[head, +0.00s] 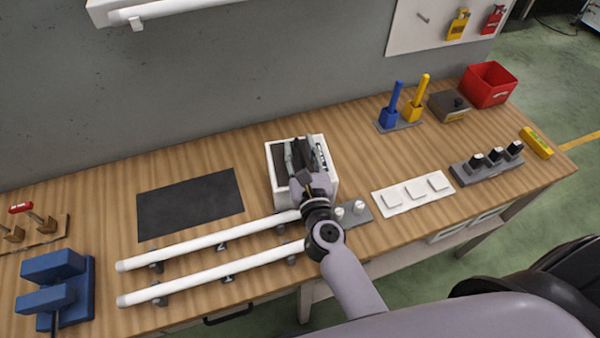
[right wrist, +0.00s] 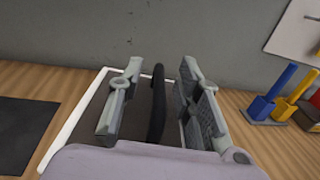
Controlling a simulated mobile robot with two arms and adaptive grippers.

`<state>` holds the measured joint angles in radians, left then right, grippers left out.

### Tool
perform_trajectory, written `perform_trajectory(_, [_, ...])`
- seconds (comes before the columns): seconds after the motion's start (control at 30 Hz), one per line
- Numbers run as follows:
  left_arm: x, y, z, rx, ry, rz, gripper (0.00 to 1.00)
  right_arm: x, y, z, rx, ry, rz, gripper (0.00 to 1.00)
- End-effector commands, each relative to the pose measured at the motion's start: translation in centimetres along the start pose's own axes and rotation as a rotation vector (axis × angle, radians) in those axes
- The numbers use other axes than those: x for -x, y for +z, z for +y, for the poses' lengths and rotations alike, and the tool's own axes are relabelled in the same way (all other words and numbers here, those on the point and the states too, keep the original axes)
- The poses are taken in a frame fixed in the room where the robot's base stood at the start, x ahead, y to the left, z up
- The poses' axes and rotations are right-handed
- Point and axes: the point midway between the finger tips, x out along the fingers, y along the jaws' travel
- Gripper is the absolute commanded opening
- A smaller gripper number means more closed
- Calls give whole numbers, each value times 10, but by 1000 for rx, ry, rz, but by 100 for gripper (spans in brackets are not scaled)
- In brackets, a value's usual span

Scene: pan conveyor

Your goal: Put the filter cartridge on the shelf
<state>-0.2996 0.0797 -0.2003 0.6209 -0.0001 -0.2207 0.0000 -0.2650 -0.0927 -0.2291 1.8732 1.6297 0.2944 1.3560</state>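A white open-topped box (head: 275,165) stands on the bench, and its rim shows at the left in the right wrist view (right wrist: 72,120). A dark piece with an upright black handle (right wrist: 157,105) sits in it; this looks like the filter cartridge, mostly hidden by my gripper. My right gripper (head: 308,155) is over the box, with its fingers open on either side of the handle (right wrist: 160,66). Gaps show between the handle and both fingers. A white wall-mounted ledge (head: 170,8) at the top left may be the shelf. My left gripper is out of view.
Two white tubes (head: 200,250) lie on supports in front, near my right arm. A dark mat (head: 190,205) lies left of the box. White pads (head: 415,192), knobs (head: 488,160), blue and yellow handles (head: 392,112) and a red bin (head: 488,85) stand right.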

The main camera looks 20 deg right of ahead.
Motion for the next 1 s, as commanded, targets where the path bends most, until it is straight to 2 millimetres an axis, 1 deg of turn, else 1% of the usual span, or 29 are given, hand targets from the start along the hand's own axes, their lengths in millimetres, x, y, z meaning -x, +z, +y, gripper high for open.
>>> perform_trajectory(0.07, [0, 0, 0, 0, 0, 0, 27, 0, 0, 0, 0, 0, 0, 31])
perform_trajectory(0.53, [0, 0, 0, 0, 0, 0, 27, 0, 0, 0, 0, 0, 0, 0])
perform_trajectory(1.0, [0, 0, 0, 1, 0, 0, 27, 0, 0, 0, 1, 0, 0, 0])
